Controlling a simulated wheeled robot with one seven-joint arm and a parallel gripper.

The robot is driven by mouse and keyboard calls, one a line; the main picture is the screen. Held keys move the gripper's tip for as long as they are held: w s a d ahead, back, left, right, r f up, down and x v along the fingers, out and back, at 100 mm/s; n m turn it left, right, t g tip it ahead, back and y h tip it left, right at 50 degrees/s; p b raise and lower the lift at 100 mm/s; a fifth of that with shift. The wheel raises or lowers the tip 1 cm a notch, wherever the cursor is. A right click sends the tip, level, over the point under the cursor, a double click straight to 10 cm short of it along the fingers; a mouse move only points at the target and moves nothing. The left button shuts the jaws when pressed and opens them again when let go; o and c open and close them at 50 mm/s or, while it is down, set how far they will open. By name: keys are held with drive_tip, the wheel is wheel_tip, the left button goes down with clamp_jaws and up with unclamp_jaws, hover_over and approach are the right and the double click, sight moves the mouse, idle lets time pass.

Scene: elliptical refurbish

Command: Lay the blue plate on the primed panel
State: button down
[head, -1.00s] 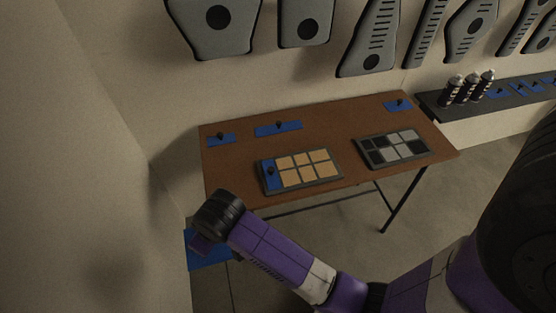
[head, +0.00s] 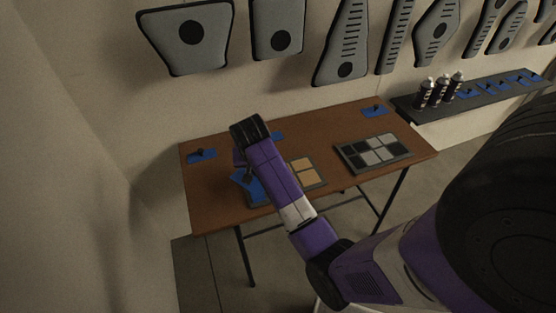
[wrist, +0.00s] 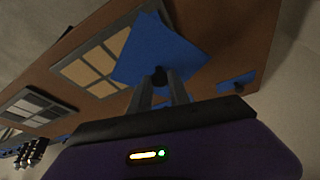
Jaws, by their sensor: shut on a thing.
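My gripper (wrist: 160,84) is shut on the knob of a blue plate (wrist: 155,48), also seen in the head view (head: 243,184). The plate is tilted in the picture and overlaps the edge of a panel with tan cells (wrist: 88,70) on the brown table. In the head view this tan panel (head: 306,171) is partly hidden by my arm. A second panel with dark and light grey cells (head: 374,152) lies to its right. Which panel is the primed one is not marked. Whether the held plate touches anything below I cannot tell.
Other knobbed blue plates lie on the table (head: 410,158): one at back left (head: 202,156), one behind my wrist (head: 277,136), one at back right (head: 373,111). A dark shelf (head: 410,112) at right holds spray cans (head: 440,92) and several blue plates. Grey panels hang above.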

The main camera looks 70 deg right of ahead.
drive_tip(key=s+d+m+g, duration=0.1)
drive_tip(key=s+d+m, duration=0.4)
drive_tip(key=shift+d+g, duration=0.15)
drive_tip(key=shift+g, duration=0.25)
drive_tip(key=shift+m+h, duration=0.3)
drive_tip(key=shift+m, duration=0.3)
drive_tip(key=f+b, duration=0.4)
drive_tip(key=shift+s+d+f, duration=0.1)
drive_tip(key=shift+s+f, duration=0.1)
drive_tip(key=shift+s, duration=0.15)
drive_tip(key=shift+f+b, duration=0.4)
drive_tip(key=shift+f, duration=0.25)
drive_tip(key=shift+f, duration=0.2)
drive_tip(key=c, duration=1.1)
unclamp_jaws()
drive_tip(key=shift+c, duration=0.2)
drive_tip(key=shift+b+v, duration=0.3)
drive_tip(key=shift+v, duration=3.6)
